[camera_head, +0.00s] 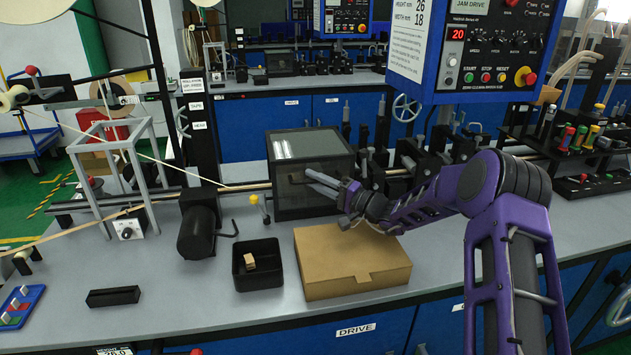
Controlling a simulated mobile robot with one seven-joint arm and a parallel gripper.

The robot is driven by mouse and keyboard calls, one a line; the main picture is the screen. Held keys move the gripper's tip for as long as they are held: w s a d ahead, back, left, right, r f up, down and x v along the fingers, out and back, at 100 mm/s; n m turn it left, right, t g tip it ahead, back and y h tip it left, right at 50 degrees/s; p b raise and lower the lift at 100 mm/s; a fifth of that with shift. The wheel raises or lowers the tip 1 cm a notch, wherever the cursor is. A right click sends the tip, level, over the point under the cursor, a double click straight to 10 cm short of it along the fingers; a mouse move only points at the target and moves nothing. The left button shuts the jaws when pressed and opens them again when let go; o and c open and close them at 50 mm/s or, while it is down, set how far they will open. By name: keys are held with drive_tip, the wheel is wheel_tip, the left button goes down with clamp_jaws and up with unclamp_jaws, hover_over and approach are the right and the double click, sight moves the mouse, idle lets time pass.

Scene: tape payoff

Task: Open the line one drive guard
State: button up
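A dark, see-through box-shaped guard (312,148) stands over the tape line on the bench, at the centre of the view. It looks closed, with its front face down. I take it for the drive guard; no label on it can be read. My gripper (310,182) reaches in from the right, with its fingers pointing left in front of the guard's front face. The two fingers look slightly apart with nothing between them. I cannot tell whether they touch the guard. The gripper and wrist hide the guard's lower right part.
A cardboard box (350,272) lies on the bench below my wrist. A black bin (257,281) with a small block and a black motor (197,232) stand to its left. A blue control panel (480,55) hangs above my arm.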

clamp_jaws()
idle(1.1)
